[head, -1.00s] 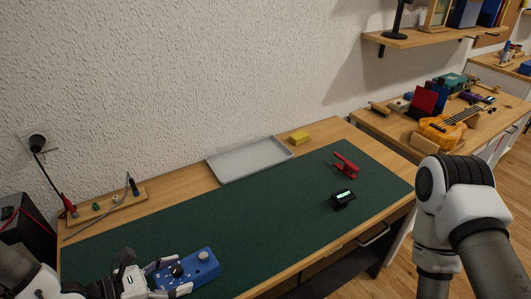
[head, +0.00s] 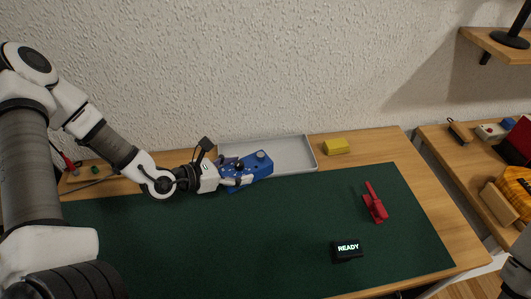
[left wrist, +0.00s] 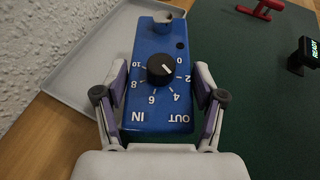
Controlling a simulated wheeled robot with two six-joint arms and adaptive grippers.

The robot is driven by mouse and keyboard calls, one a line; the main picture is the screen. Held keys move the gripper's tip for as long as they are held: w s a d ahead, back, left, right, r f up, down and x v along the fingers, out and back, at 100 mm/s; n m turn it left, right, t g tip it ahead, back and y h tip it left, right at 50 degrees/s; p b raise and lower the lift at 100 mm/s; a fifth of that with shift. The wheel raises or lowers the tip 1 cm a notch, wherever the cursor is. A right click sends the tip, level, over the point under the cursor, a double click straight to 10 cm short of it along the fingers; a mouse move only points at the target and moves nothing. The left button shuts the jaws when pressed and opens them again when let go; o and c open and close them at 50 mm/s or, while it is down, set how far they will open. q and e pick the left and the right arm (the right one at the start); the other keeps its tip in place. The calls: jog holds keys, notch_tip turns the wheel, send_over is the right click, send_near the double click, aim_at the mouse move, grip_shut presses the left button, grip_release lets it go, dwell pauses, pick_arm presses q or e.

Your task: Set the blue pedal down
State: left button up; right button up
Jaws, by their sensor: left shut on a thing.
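The blue pedal (head: 262,165) has a black knob and white markings, and it fills the middle of the left wrist view (left wrist: 160,110). My left gripper (head: 238,175) is shut on it, with a finger along each side (left wrist: 162,95). In the head view the pedal is at the front edge of the grey tray (head: 300,157), overlapping the tray and the green mat (head: 270,230). I cannot tell whether it touches either surface. Only a piece of my right arm shows at the right edge of the head view; its gripper is out of view.
A yellow block (head: 336,146) lies right of the tray. A red clamp-like object (head: 375,202) and a black box reading READY (head: 347,250) stand on the mat's right part. The mat's middle is clear. The wall rises behind the tray.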

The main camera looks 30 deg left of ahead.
aim_at(249, 159)
pick_arm(q)
jog(key=w, duration=0.2)
jog(key=w+f, duration=0.1)
jog(key=w, duration=0.2)
jog(key=shift+w+b, duration=0.25)
jog(key=shift+b, duration=0.15)
jog(key=w, duration=0.7)
jog(key=shift+a+f, duration=0.15)
jog(key=shift+a, duration=0.2)
jog(key=shift+w+f, duration=0.3)
notch_tip(249, 159, down, 3)
jog(key=shift+f+p, duration=0.1)
jog(key=shift+p, duration=0.2)
jog(key=o, duration=1.5)
pick_arm(e)
jog(key=shift+w+d+f, duration=0.1)
jog(key=shift+w+f, duration=0.1)
jog(key=shift+f, duration=0.55)
jog(key=shift+r, duration=0.1)
